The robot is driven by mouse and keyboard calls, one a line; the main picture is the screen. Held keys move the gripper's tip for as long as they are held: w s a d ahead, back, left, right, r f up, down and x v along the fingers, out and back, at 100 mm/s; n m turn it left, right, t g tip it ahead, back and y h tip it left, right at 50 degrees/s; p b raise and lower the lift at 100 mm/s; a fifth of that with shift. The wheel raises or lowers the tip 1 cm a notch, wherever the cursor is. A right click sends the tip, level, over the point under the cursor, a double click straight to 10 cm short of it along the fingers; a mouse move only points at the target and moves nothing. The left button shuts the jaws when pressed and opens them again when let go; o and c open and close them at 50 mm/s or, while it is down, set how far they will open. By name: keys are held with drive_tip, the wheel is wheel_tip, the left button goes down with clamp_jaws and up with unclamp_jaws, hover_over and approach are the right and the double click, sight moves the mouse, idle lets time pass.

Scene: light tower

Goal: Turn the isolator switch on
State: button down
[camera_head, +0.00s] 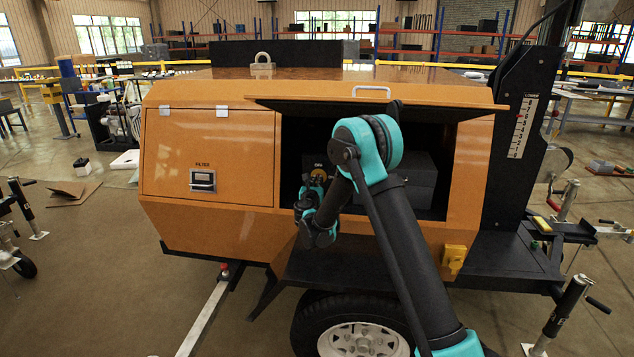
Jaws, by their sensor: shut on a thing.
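The isolator switch (319,174) shows as a small round yellow-orange part on a dark panel inside the open compartment of the orange light tower. A small label above it is too small to read for sure. My gripper (311,184) is at the switch, at the left side of the opening, and is shut on it. The fingers and my arm cover part of the switch, so its knob position cannot be told.
The compartment's door (430,105) is raised over the opening, above my arm. A grey box (415,180) stands inside, right of the switch. A closed door with a latch (202,181) is to the left. The wheel (360,340) and dark fender are below.

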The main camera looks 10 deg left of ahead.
drive_tip(key=m, duration=1.8)
drive_tip(key=shift+d+f, duration=0.2)
drive_tip(key=shift+f, duration=0.05)
idle(0.5)
drive_tip(key=c, duration=1.6)
unclamp_jaws()
drive_tip(key=shift+c, duration=0.2)
drive_tip(key=shift+s, duration=0.1)
